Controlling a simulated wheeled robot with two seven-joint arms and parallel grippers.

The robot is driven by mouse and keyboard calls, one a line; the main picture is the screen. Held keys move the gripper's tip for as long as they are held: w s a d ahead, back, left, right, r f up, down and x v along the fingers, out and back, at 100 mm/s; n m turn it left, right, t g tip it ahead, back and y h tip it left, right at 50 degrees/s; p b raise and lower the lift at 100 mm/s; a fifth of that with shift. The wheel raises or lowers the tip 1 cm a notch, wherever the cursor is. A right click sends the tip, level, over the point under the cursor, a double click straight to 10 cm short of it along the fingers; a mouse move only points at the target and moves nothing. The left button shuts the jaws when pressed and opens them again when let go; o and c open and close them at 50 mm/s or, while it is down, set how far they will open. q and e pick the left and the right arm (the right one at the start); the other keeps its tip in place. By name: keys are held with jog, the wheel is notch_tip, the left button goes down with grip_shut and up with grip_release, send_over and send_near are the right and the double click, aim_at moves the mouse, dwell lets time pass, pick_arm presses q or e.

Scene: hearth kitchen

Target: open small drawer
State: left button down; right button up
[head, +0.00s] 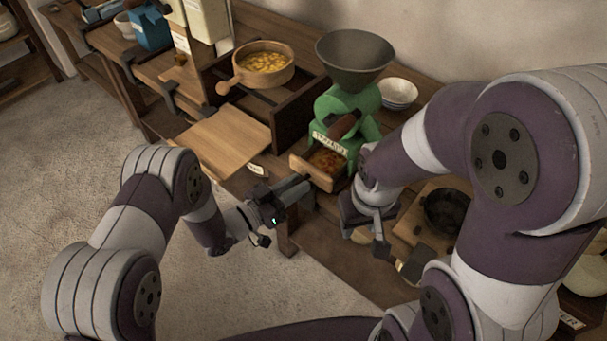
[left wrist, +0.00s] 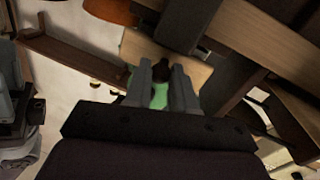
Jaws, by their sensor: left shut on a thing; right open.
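A green grinder (head: 345,112) with a grey funnel hopper (head: 354,60) stands on the bench. Its small wooden drawer (head: 314,171) sticks out at the front, and brown contents show inside. My left gripper (head: 304,184) is at the drawer's front. In the left wrist view, the left gripper's fingers (left wrist: 164,78) are shut on a dark knob (left wrist: 162,68) on the wooden drawer front (left wrist: 190,72). My right gripper (head: 384,250) is open, low over the bench to the right of the drawer; its fingertips are partly hard to make out.
A wooden pan of yellow food (head: 264,62) stands behind a wooden board (head: 222,143), left of the grinder. White bowls (head: 398,92) are behind it at right. A dark round bowl (head: 447,211) is near my right arm. Open floor (head: 75,150) lies at left.

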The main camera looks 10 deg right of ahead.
pick_arm(q)
jog(key=c, duration=0.9)
grip_release()
jog(key=shift+c, duration=0.2)
jog(key=v, duration=1.2)
jog(key=shift+a+b, duration=0.3)
jog(key=shift+b, duration=0.05)
jog(key=shift+s, duration=0.1)
